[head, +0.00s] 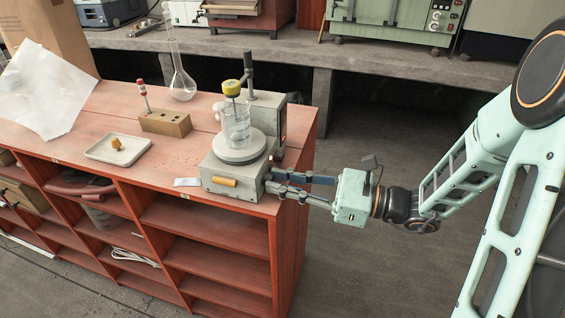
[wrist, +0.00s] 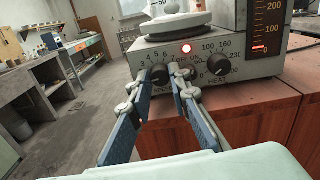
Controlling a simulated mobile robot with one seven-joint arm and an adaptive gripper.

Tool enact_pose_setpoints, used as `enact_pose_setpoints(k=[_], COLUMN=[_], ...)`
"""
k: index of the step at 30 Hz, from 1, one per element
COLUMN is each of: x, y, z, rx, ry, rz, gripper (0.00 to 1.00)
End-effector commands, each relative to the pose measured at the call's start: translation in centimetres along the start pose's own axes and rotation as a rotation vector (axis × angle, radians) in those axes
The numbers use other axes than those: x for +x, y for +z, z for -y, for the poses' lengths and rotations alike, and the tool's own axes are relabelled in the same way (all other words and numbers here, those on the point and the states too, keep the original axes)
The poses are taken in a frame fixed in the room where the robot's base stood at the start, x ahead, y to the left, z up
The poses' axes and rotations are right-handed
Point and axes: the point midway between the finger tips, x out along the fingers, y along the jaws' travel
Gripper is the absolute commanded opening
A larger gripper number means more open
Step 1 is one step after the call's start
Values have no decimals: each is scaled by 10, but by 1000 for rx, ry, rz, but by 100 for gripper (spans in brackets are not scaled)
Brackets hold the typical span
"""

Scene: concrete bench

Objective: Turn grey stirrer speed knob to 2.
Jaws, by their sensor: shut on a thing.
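The hotplate stirrer (head: 225,172) stands at the right end of the red wooden bench, with a beaker (head: 237,128) on its round plate. In the wrist view its front panel (wrist: 250,66) faces me. The speed knob (wrist: 160,74) is at the left, with printed numbers around it. The heat knob (wrist: 219,65) is at the right. My gripper (wrist: 161,78) is shut on the speed knob, one finger on each side. Its pointer is too small to read, and fingers cover part of the scale. In the head view my gripper (head: 271,184) reaches the panel from the right.
A wooden block (head: 165,123), a white tray (head: 118,148) and a flask (head: 182,85) stand left of the stirrer. Open floor (head: 375,270) lies right of the bench.

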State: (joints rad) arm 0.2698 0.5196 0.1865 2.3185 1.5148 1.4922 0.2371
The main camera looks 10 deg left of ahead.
Motion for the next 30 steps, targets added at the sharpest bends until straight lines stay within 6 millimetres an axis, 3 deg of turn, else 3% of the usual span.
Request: enact_pose_setpoints(k=[1, 12, 30], x=[0, -1, 0], y=[7, 3, -2], z=[0, 0, 0], rx=[46, 281, 364], ry=[1, 0, 0], rz=[0, -1, -2], gripper=[0, 0, 0])
